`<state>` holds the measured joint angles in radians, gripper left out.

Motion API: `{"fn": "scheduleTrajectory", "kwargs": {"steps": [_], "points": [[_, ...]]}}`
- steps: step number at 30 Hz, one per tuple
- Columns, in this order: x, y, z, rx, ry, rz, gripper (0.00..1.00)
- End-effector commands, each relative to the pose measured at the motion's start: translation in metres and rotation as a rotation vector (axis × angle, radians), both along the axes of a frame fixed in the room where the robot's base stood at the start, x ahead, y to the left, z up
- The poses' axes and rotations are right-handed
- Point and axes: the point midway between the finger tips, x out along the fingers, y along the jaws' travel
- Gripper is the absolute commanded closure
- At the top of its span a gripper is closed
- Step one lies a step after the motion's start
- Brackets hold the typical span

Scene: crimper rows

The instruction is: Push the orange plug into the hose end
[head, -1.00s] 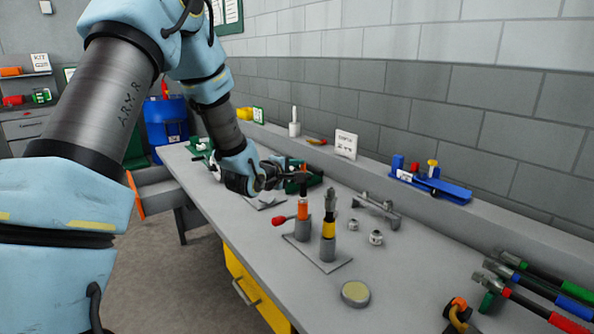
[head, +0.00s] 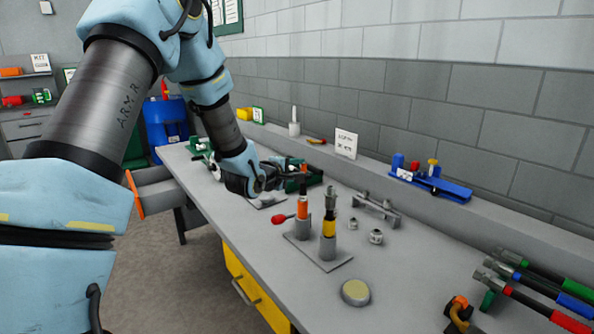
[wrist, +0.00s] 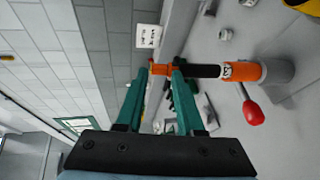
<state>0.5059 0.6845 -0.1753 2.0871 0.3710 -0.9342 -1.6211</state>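The orange plug (wrist: 160,70) sits between the tips of my gripper (wrist: 161,74) in the wrist view and fills the gap between the teal fingers. The hose end is a black stub (wrist: 205,71) with an orange labelled band (wrist: 243,72), seated in a grey holder (wrist: 276,73). Plug and stub are in line, the stub beginning right beside one fingertip. That finger covers the joint, so I cannot tell how deep the plug sits. In the head view the hose (head: 302,207) stands upright, with my gripper at its top.
A red-knobbed lever (wrist: 252,112) sticks out beside the holder. A second stub with a yellow band (head: 328,228) stands close by on the same plate. Metal fittings (head: 376,237) and a round tin (head: 355,293) lie on the bench (head: 400,275). A small sign (head: 346,144) stands behind.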

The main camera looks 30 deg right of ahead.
Motion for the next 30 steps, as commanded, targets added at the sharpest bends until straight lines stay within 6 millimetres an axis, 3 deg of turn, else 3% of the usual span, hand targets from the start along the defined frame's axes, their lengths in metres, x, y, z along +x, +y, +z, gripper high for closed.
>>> {"fn": "scheduleTrajectory", "kwargs": {"steps": [1, 19, 30], "points": [[-0.002, 0.002, -0.008, 0.012, 0.012, 0.000, 0.37], [-0.004, 0.006, -0.012, 0.019, 0.018, 0.002, 0.37], [-0.036, 0.055, 0.008, 0.009, 0.006, 0.003, 0.37]]}}
